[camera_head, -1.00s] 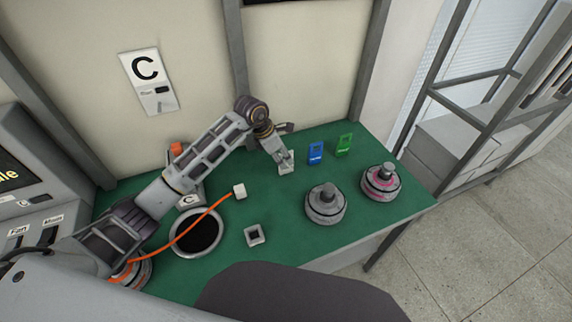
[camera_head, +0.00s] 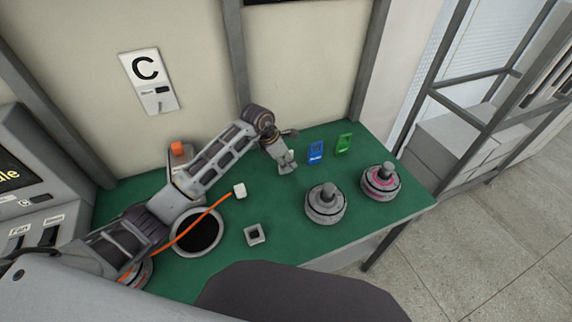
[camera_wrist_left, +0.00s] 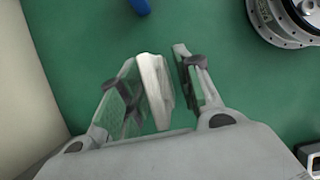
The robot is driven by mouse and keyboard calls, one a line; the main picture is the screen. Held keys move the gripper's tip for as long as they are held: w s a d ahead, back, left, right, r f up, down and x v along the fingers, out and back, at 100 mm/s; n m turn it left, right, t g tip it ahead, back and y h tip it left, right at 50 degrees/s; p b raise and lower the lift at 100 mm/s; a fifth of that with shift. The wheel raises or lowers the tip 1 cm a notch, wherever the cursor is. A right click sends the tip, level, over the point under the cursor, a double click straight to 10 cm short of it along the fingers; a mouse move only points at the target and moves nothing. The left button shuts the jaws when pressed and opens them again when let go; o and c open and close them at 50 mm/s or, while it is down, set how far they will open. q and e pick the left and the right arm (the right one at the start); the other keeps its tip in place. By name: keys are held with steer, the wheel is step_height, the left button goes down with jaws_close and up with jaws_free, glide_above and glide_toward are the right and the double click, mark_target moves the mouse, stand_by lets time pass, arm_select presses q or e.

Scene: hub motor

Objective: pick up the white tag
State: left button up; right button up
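The white tag (camera_wrist_left: 155,90) stands between the two fingers of my left gripper (camera_wrist_left: 160,82) in the left wrist view. It is close to the left finger, with a narrow gap to the right finger, so the fingers look open around it. In the head view my left gripper (camera_head: 286,166) is low over the green table, and the tag is hard to make out there. A blue tag (camera_head: 316,152) and a green tag (camera_head: 343,144) are to the right of the gripper. My right gripper is not in view.
Two round motor hubs (camera_head: 325,206) (camera_head: 381,182) are at the right of the green table (camera_head: 285,240). A small square block (camera_head: 254,235), a round dark-centred ring (camera_head: 197,234) and an orange cable with a white plug (camera_head: 240,190) are nearer the left. The wall is behind.

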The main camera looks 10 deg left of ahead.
arm_select(q)
jaws_close()
steer(key=shift+r, duration=0.1)
steer(key=shift+r+b, duration=0.3)
steer(key=shift+r, duration=4.6)
